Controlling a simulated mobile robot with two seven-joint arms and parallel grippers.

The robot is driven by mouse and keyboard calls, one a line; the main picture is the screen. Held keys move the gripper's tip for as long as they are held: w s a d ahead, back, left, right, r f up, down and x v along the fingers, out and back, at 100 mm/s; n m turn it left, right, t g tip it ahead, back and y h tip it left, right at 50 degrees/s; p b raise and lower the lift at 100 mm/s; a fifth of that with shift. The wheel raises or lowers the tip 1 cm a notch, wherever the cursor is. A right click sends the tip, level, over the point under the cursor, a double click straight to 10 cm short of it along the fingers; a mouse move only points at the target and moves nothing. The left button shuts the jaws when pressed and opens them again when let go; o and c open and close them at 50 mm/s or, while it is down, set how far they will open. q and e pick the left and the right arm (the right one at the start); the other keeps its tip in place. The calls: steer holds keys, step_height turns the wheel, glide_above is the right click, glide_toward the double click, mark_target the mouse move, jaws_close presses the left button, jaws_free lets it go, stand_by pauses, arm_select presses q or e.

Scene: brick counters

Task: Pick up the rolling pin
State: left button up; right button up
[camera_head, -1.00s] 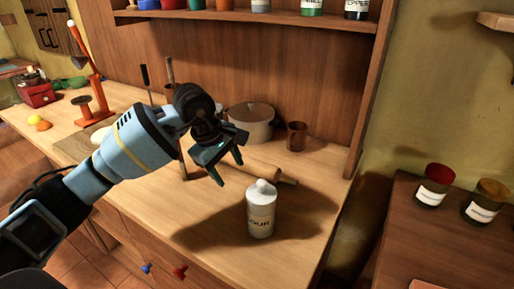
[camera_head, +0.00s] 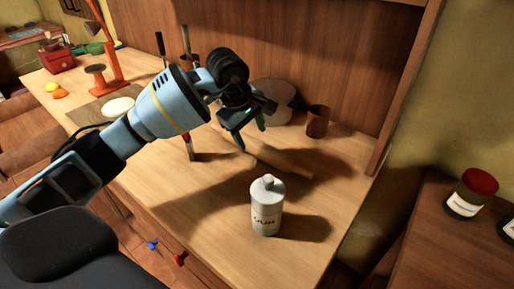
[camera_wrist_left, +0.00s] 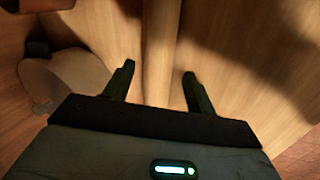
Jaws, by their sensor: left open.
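The wooden rolling pin (camera_head: 284,162) lies on the wooden counter behind the white bottle, partly hidden by my left gripper in the head view. My left gripper (camera_head: 251,132) is open and points down over the pin's left part. In the left wrist view the pin (camera_wrist_left: 160,40) runs lengthwise between the two spread green fingers of my left gripper (camera_wrist_left: 159,72), with a gap on both sides. Its near end is hidden behind the gripper body. Whether the fingertips reach down beside it is hard to tell. My right gripper is not in view.
A white labelled bottle (camera_head: 266,208) stands in front of the pin. A pale pot (camera_head: 275,101) and a brown cup (camera_head: 317,121) stand behind it; the pot (camera_wrist_left: 62,78) is close on the left in the wrist view. The counter's front left (camera_head: 200,215) is clear.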

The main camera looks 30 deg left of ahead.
mark_target(255, 143)
arm_select(q)
steer(key=shift+x, duration=2.55)
steer(key=shift+w+r, duration=0.1)
steer(key=shift+w, duration=0.05)
steer(key=c, duration=1)
